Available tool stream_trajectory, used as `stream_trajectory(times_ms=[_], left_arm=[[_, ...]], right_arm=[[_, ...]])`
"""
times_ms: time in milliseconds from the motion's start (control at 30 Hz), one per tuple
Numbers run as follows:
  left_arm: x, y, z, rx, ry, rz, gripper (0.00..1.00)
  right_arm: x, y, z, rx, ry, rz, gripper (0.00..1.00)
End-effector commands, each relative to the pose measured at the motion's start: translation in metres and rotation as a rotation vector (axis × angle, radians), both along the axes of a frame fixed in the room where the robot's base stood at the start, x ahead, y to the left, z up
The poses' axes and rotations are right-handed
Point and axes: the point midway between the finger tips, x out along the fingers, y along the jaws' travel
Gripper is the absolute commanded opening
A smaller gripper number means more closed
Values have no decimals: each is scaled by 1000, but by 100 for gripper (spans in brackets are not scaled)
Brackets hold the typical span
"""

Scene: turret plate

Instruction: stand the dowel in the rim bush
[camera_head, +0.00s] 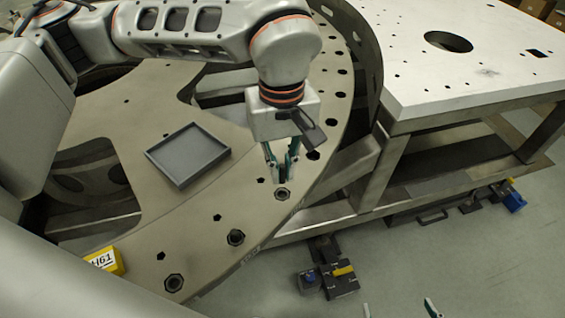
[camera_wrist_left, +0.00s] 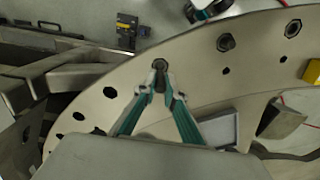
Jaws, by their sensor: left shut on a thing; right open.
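My left gripper (camera_head: 281,176) points down over the rim of the large turret plate (camera_head: 190,235). It is shut on the dowel (camera_wrist_left: 159,80), a small grey piece mostly hidden between the fingertips. In the left wrist view the fingertips (camera_wrist_left: 160,92) are right beside a dark rim bush (camera_wrist_left: 160,64). The same bush shows in the head view (camera_head: 283,194), just below the fingertips. I cannot tell whether the dowel is in the bush or above it. My right gripper (camera_head: 398,309) is open, with only its fingertips showing at the bottom edge.
More bushes (camera_head: 236,237) (camera_head: 173,283) line the rim. A grey tray (camera_head: 188,154) lies on the plate, and a yellow labelled block (camera_head: 106,262) sits at lower left. A curved upright wall (camera_head: 368,62) and a pale table (camera_head: 470,60) stand to the right.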

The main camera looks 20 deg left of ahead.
Motion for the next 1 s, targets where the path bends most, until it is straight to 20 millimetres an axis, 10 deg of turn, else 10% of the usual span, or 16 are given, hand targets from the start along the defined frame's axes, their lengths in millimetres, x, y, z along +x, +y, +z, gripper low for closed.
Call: stream_trajectory(times_ms=[1000], left_arm=[[0,0,-47,-1,-1,0,0]], right_arm=[[-1,-5,-20,-24,6,3,100]])
